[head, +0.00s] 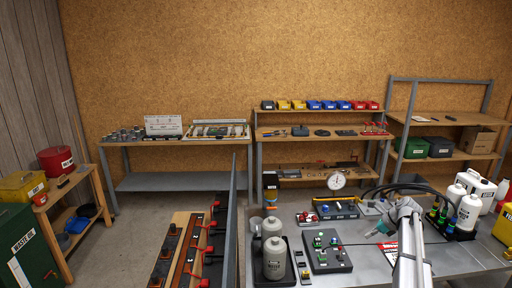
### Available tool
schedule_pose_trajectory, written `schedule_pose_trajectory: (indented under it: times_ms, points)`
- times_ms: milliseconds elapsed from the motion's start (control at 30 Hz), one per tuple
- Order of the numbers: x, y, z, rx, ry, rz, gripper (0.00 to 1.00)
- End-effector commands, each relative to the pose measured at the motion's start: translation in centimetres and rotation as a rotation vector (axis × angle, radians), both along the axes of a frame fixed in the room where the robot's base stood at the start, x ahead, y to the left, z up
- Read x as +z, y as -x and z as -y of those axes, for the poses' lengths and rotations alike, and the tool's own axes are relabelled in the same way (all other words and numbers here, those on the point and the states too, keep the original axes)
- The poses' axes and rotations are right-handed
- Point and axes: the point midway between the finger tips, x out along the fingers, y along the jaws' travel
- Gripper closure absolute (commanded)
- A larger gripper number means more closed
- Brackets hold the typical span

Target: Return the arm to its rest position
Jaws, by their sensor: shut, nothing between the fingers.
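My gripper (372,233) is at the end of my pale grey arm, low at the right of the head view, over the grey metal bench (455,258). It is small in the picture; its fingers are close together and hold nothing that I can see. The arm comes up from the bottom edge and bends near the elbow of black hoses. A black tray with small coloured parts (328,254) lies left of the gripper. A red and white label or sheet (389,250) lies partly behind the arm.
Grey bottles (274,258) stand at the bench's left. White bottles (468,212) and a jug (477,184) stand at the right. A round gauge (337,181) and black hoses (400,190) rise behind the gripper. A dark upright panel (232,220) borders the bench's left side.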

Motion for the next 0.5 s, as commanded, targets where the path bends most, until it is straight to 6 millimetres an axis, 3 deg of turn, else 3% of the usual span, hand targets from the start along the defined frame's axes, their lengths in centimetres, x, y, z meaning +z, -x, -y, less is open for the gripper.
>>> schedule_pose_trajectory:
  times_ms: [500]
  points:
    - [-3.6, 7.8, -15.8, 0.776, 0.337, 0.188, 1.0]
